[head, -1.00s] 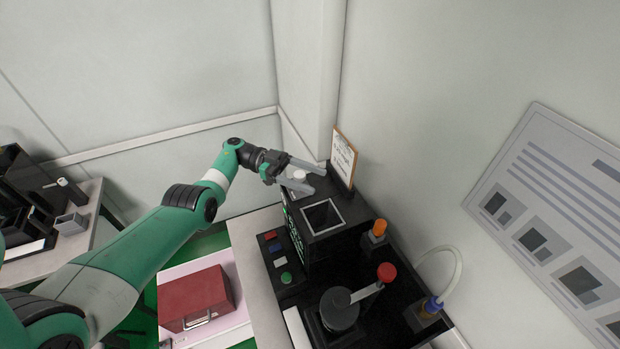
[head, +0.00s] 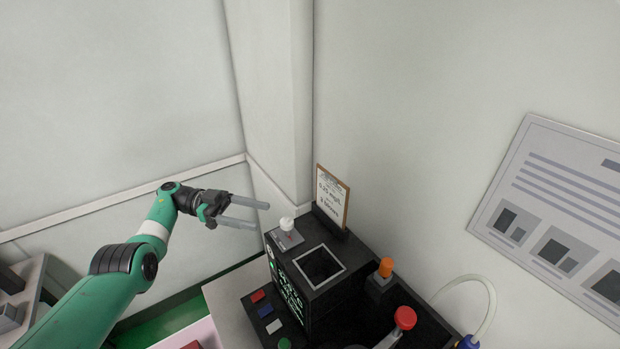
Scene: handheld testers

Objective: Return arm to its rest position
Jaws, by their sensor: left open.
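My left gripper (head: 246,213) is open and empty. Its two grey fingers point right, with nothing between them. It hangs in the air to the left of and above the black tester (head: 318,296), apart from it. A small white knob (head: 287,224) stands on a grey plate at the tester's back left corner, just right of and below the fingertips. The tester's top has a square opening with a pale rim and a dark inside. My right gripper is out of view.
A clipboard (head: 332,198) stands behind the tester. An orange-capped part (head: 385,268) and a red ball-topped lever (head: 404,318) are to the right. Coloured buttons (head: 265,311) line the tester's left side. A wall corner is close behind. The air left of the tester is free.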

